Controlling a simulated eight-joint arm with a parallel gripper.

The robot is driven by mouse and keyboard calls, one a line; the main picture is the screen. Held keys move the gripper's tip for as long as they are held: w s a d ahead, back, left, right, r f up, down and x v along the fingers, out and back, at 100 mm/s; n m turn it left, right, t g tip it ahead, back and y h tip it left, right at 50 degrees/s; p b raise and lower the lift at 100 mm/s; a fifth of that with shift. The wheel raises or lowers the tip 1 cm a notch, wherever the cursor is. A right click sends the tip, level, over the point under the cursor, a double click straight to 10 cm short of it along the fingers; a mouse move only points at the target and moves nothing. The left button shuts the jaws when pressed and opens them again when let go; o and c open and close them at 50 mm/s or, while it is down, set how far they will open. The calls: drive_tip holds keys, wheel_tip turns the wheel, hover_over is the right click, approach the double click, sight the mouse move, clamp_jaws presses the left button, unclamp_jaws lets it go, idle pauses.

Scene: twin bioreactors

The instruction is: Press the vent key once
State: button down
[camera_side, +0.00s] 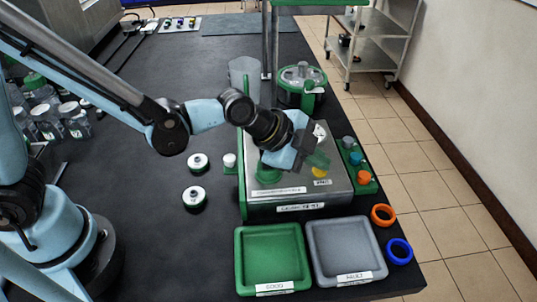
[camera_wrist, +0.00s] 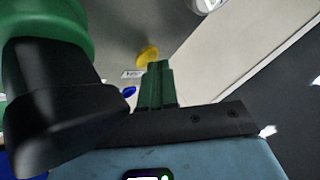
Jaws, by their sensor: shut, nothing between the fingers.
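A panel box (camera_side: 290,211) with a grey sloping top stands on the dark bench in the side view. A yellow key (camera_side: 320,171) sits on its top, with a small white label (camera_side: 322,182) just in front. The yellow key also shows in the wrist view (camera_wrist: 147,54), beside a label (camera_wrist: 132,74) that seems to read VENT. My gripper (camera_side: 318,159) is shut and empty, its green fingertips close above the yellow key. In the wrist view the fingertips (camera_wrist: 158,68) point towards the key. I cannot tell whether they touch it.
A larger green knob (camera_side: 268,175) is left of the yellow key. A strip with coloured knobs (camera_side: 364,177) stands to the right. A green tray (camera_side: 270,258) and a grey tray (camera_side: 347,250) lie in front. Orange (camera_side: 383,215) and blue (camera_side: 399,251) rings lie right.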

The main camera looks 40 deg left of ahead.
sight(315, 171)
drive_tip(key=shift+r, duration=0.85)
drive_tip(key=shift+r, duration=2.5)
drive_tip(key=s+a+n+y, duration=0.3)
drive_tip(key=s+a+n, duration=0.2)
drive_tip(key=a+n, duration=0.3)
drive_tip(key=s+a+n+y, duration=0.2)
drive_tip(key=s+a+n, duration=0.4)
drive_tip(key=a, duration=0.9)
drive_tip(key=n, duration=0.2)
drive_tip(key=shift+f+n+y, duration=0.2)
drive_tip(key=shift+n+y, duration=0.2)
